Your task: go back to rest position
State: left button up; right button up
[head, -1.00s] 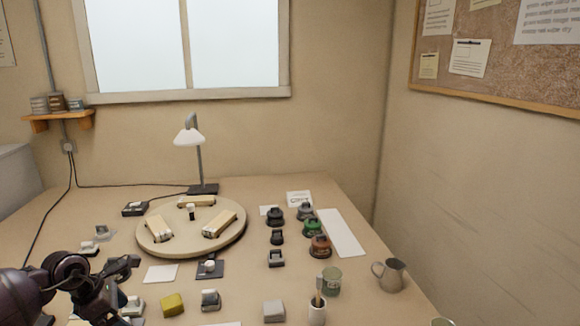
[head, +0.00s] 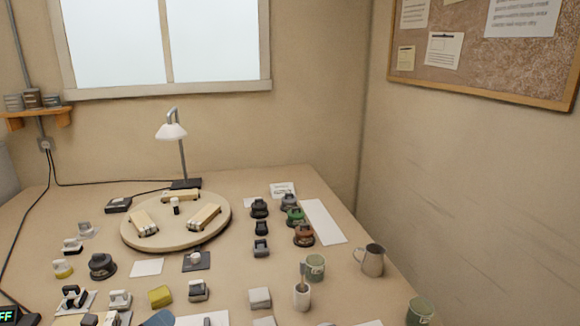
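No gripper of mine shows in the head view now. The bench top (head: 235,272) fills the lower part of the view. A round wooden turntable (head: 170,241) stands on it, with several pale wooden blocks (head: 206,217) and a small dark-and-white piece (head: 175,207) on top. Whether either gripper holds anything cannot be seen.
A desk lamp (head: 171,132) stands behind the turntable. Small dark, green and brown items (head: 304,236) sit right of it beside a white strip (head: 324,222). A metal pitcher (head: 372,262), a greenish mug (head: 315,267) and a white cup (head: 301,297) stand near the right edge. Several small items crowd the front left.

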pick_arm(q)
jog(key=s+a+f+n+g+y, duration=0.2)
jog(key=s+a+f+n+y, duration=0.2)
jog(key=s+n+y, duration=0.5)
jog(key=s+a+f+n+g+y, duration=0.1)
jog(key=s+a+f+n+y, duration=0.3)
jog(key=n, duration=1)
jog(key=s+d+f+n+g+h, duration=0.1)
jog(key=s+d+f+n+g, duration=0.25)
jog(key=s, duration=0.55)
jog(key=s+d+n+g+h, duration=0.15)
jog(key=s+n+g, duration=0.25)
jog(key=s+g, duration=0.45)
jog(key=w+f+m+t+p, duration=0.1)
jog(key=w+f+t+p, duration=0.1)
jog(key=w+f+t, duration=0.3)
jog(key=shift+w+d+f+t+h, duration=0.35)
jog(key=shift+w+t, duration=1.15)
jog(key=shift+t, duration=1.5)
pick_arm(e)
jog(key=shift+s+d+r, duration=0.2)
jog(key=shift+s+r, duration=0.2)
pick_arm(q)
jog(key=shift+r, duration=0.1)
pick_arm(e)
jog(key=shift+w+r, duration=0.25)
jog(key=shift+w, duration=0.05)
jog(key=shift+w+a+r, duration=0.1)
jog(key=shift+w+a, duration=0.1)
jog(key=shift+a, duration=0.05)
